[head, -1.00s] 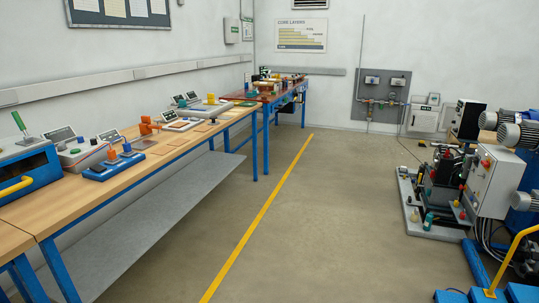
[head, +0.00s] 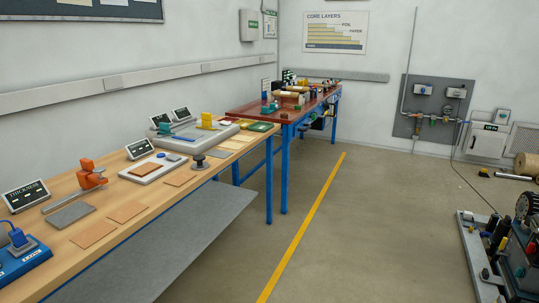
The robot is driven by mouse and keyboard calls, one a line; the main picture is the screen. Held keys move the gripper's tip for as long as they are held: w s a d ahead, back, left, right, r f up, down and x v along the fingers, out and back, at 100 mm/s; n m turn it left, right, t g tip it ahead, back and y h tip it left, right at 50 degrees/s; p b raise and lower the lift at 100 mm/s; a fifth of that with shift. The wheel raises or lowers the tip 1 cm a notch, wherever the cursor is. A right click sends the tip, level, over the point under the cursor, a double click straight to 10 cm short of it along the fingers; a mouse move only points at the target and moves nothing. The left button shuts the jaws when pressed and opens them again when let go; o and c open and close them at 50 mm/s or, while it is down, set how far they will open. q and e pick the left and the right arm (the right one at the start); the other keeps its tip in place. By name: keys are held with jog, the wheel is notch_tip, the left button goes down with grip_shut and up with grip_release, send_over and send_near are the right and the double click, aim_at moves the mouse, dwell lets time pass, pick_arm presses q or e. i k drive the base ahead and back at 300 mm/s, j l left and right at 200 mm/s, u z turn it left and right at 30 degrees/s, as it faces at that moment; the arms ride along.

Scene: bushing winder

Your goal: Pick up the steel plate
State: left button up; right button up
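A flat grey square plate (head: 71,215), which looks like the steel plate, lies on the wooden bench (head: 160,213) at the left of the head view. It lies in front of an orange device (head: 90,174) with a thin metal bar, beside a small dark display reading THICKNESS (head: 26,195). Neither of my grippers shows in the head view.
Brown square sheets (head: 127,211) lie right of the plate. A white tray (head: 153,168) and a dark round-based stand (head: 198,161) are farther along. A blue fixture (head: 22,258) stands nearer. The floor beside the yellow line (head: 305,225) is clear. Machinery (head: 510,250) stands right.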

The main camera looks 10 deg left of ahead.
aim_at(200, 166)
jog(key=i, duration=0.8)
jog(key=i+l+u, duration=0.15)
jog(key=i, duration=0.6)
jog(key=i+j, duration=0.05)
